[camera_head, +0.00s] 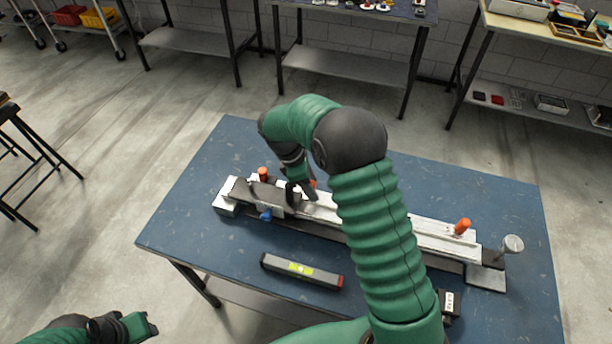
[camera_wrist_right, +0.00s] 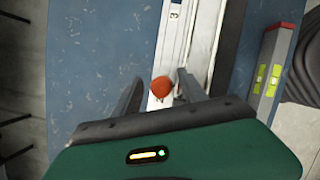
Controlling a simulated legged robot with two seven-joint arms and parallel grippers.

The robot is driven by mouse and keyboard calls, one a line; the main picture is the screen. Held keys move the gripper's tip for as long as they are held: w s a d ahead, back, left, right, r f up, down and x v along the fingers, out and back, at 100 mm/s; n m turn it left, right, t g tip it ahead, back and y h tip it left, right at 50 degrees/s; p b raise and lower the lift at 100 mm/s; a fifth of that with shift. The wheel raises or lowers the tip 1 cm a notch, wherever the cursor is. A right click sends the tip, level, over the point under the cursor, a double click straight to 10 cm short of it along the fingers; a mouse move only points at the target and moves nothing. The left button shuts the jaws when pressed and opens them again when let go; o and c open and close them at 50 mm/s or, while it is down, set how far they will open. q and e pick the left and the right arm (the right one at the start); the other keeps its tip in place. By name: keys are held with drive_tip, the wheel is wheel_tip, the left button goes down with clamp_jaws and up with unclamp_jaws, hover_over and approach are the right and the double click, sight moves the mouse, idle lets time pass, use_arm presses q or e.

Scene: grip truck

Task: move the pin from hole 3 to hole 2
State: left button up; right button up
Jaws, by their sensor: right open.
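A long white rail fixture (camera_head: 430,240) lies across the blue table. My right gripper (camera_head: 302,192) is low over its left half, open. In the right wrist view an orange pin head (camera_wrist_right: 160,87) sits between the two spread fingers (camera_wrist_right: 160,77), with a visible gap to the right finger. My left gripper (camera_head: 140,325) is at the lower left, apart from the table.
A spirit level (camera_head: 302,270) lies in front of the rail and also shows in the wrist view (camera_wrist_right: 269,70). A blue knob (camera_head: 266,215) sticks out of the rail's front. A metal post (camera_head: 511,244) stands at its right end. The table's left part (camera_head: 190,205) is clear.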

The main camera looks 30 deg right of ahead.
drive_tip(key=p+v, duration=0.1)
drive_tip(key=v, duration=1.5)
drive_tip(key=shift+w+a+r, duration=0.2)
